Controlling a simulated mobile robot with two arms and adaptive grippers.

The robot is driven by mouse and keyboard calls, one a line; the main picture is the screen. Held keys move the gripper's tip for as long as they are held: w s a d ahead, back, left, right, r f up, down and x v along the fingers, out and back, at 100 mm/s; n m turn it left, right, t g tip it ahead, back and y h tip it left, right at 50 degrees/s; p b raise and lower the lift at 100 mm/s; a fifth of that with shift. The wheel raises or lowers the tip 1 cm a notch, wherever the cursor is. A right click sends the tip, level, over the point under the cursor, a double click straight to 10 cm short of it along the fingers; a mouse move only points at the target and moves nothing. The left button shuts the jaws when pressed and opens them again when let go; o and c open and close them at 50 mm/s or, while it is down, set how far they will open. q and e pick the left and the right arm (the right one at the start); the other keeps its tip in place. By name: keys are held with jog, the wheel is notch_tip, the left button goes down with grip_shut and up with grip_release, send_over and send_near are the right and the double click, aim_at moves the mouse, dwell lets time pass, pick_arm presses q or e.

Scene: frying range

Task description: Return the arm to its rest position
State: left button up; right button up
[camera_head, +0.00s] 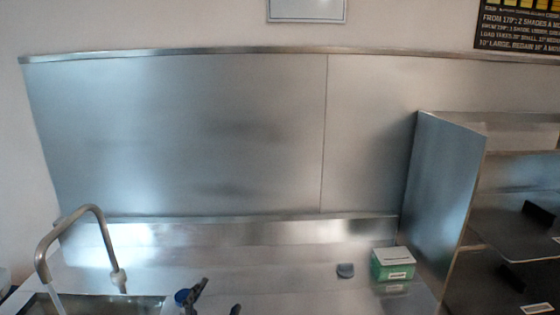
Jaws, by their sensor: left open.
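My left gripper (216,298) shows at the bottom edge, left of centre. Only its dark fingertips are in view, and they stand apart with nothing visible between them. It is over the front part of the steel counter (270,270). The rest of the gripper and the arm are cut off by the lower edge. A small blue round spot (182,296) shows beside the left finger; I cannot tell what it belongs to. My right gripper is not in view.
A sink (95,304) with a curved tap (75,214) is at the left. A steel shelf unit (445,190) stands at far right. The counter's middle is clear.

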pick_arm(q)
jog(key=s+a+f+n+g+y, duration=0.2)
jog(key=s+a+f+n+g, duration=0.15)
jog(key=s+f, duration=0.3)
jog(key=s+a+f+n+g+y, duration=0.1)
jog(key=s+a+f+n+g, duration=0.3)
jog(key=f, duration=0.4)
jog(key=s+f+g, duration=0.3)
jog(key=s, duration=0.5)
jog(key=s+f+g, duration=0.3)
jog(key=s, duration=0.5)
notch_tip(320, 180, down, 31)
jog(key=s+g+b, duration=0.2)
jog(key=s+b, duration=0.1)
jog(key=b, duration=0.2)
jog(key=s+a+f+b, duration=0.1)
jog(key=s+f+b, duration=0.1)
jog(key=s+f, duration=0.6)
jog(key=s+a+f+g+b, duration=0.1)
jog(key=s+a+f+b, duration=0.1)
jog(key=s+f, duration=0.6)
notch_tip(320, 180, down, 6)
jog(key=shift+s+r+b, duration=0.15)
jog(key=shift+s+b, duration=0.2)
jog(key=shift+b, duration=0.15)
jog(key=shift+o, duration=0.2)
jog(key=shift+a+n, duration=0.1)
jog(key=shift+n, duration=0.15)
